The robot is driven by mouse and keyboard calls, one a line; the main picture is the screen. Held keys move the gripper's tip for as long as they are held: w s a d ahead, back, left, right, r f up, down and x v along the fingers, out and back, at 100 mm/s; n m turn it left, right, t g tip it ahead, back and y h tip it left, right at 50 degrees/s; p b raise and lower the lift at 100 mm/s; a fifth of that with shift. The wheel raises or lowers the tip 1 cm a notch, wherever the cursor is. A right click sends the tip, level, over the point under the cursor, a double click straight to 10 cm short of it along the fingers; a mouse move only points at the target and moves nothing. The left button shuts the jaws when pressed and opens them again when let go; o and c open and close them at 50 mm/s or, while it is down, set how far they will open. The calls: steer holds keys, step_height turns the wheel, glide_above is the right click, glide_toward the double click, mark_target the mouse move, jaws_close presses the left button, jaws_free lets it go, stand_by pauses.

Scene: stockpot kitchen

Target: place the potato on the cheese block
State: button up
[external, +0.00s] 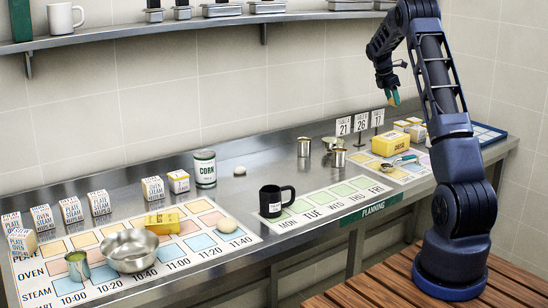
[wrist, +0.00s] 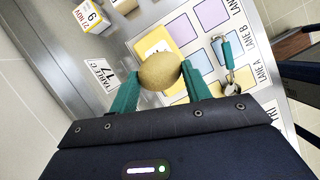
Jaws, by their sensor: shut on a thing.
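My gripper (wrist: 160,82) is shut on a brown, rounded potato (wrist: 160,71), held between its two green fingers. In the external view my gripper (external: 392,97) hangs high above the right end of the counter, pointing down, with a bit of the potato at its tips. A yellow block (external: 391,145), which looks like the cheese block, lies on the counter below it. In the wrist view a yellow block (wrist: 153,40) shows just beyond the potato, partly hidden by it. A similar yellow block (external: 162,222) lies on the left chart; its label is too small to read surely.
Number signs (external: 361,124), metal cups (external: 304,147) and small boxes (external: 416,131) stand near the yellow block. A green-handled tool (external: 403,161) lies beside it. A black mug (external: 277,200) and a metal bowl (external: 130,250) stand further left.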

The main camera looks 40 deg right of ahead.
mark_target(392, 135)
step_height(392, 135, down, 13)
steer(key=shift+r, duration=0.15)
stand_by(0.4)
steer(key=o, duration=1)
steer(key=shift+c, duration=0.2)
